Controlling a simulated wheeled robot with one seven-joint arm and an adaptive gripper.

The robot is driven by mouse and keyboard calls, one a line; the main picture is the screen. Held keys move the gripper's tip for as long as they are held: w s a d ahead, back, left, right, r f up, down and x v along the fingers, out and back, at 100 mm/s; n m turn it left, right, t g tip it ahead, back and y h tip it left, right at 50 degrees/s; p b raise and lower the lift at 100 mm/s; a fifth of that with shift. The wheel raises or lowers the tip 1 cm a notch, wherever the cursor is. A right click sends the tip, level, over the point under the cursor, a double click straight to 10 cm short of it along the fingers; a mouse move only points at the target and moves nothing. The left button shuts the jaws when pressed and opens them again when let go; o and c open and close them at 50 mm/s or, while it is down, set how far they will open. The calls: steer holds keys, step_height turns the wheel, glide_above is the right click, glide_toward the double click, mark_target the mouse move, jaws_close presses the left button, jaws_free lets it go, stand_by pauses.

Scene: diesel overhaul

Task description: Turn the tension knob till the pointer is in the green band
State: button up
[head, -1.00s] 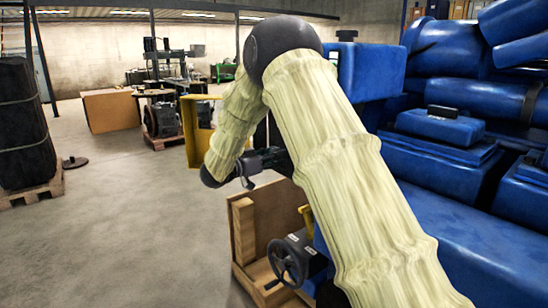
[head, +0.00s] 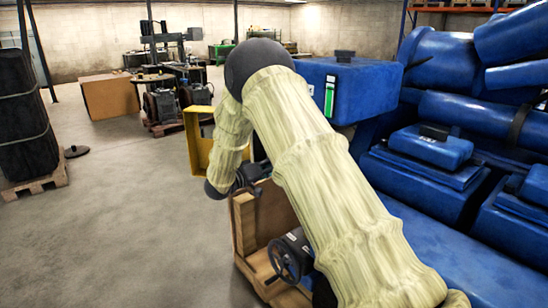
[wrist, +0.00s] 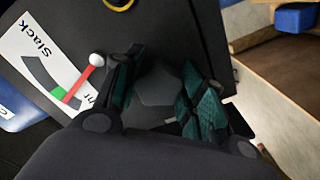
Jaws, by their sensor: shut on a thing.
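The tension knob (wrist: 158,88) is a dark grey faceted block in the wrist view. My gripper (wrist: 160,84) is shut on it, with a dark green padded finger on either side. To the left, a white scale plate (wrist: 22,48) reads "Slack" at one end; the other end's word is partly hidden by a finger. The red pointer (wrist: 82,81) runs from a white ball down-left to the scale. Its tip is at the edge of the green band (wrist: 57,92); I cannot tell whether it is inside. In the head view my arm hides the knob and scale.
A black handwheel (head: 284,260) and a wooden crate (head: 244,225) stand below my arm. Blue engine parts (head: 440,180) fill the right.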

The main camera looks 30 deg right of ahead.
steer(key=n+p, duration=0.1)
steer(key=n, duration=0.1)
steer(key=n+p, duration=0.3)
steer(key=p, duration=0.1)
steer(key=shift+r+n, duration=0.35)
steer(key=shift+n, duration=0.05)
steer(key=shift+n+p, duration=1.5)
steer(key=shift+n, duration=0.7)
steer(key=shift+f, duration=0.1)
steer(key=o, duration=1)
steer(key=a, duration=0.8)
steer(key=s+a, duration=0.1)
steer(key=a, duration=0.3)
steer(key=shift+f, duration=0.1)
